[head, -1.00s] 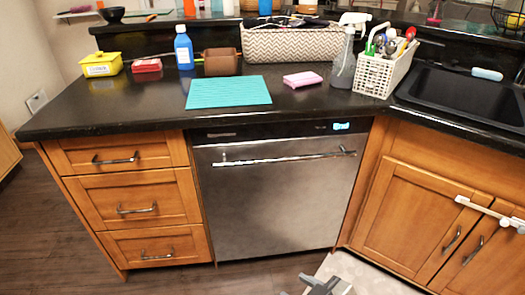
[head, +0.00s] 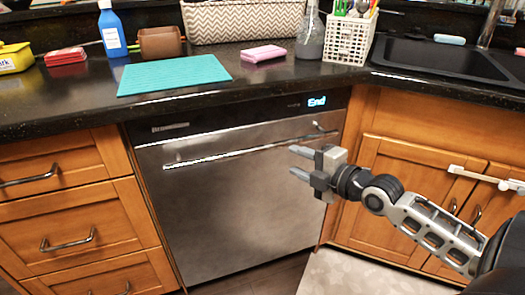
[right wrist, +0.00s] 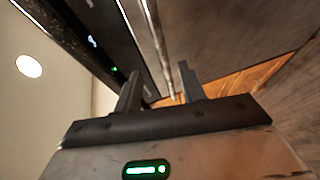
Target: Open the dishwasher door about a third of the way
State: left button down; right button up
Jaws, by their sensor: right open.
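The dishwasher (head: 230,205) is a stainless steel front under the counter, and its door is shut. Its long bar handle (head: 240,151) runs across the upper part of the door. Its dark top panel has a lit display (head: 317,101) reading "End". My right gripper (head: 300,162) is open and empty in front of the door's right part, just below the handle's right end. In the right wrist view the two fingers (right wrist: 158,85) stand apart, with the handle bar (right wrist: 158,45) beyond them, running up between them. I cannot tell whether they touch it. My left gripper is not in view.
Drawers (head: 72,205) stand left of the dishwasher and a cupboard (head: 400,170) right of it, with a white bar across its handles. The counter holds a teal mat (head: 175,74), pink sponge, bottles and a utensil basket. The floor before the door shows a light mat (head: 350,275).

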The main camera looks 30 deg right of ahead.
aim_at(266, 150)
jog(key=b+x, duration=0.1)
jog(key=x, duration=1)
jog(key=shift+w+f, duration=0.1)
jog(key=shift+w, duration=0.05)
jog(key=shift+w+a+f, duration=0.1)
jog(key=shift+w, duration=0.4)
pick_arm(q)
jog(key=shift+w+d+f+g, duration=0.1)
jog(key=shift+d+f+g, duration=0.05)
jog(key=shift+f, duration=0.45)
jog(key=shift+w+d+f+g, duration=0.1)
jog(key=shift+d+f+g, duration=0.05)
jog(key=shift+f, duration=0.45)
pick_arm(e)
grip_shut()
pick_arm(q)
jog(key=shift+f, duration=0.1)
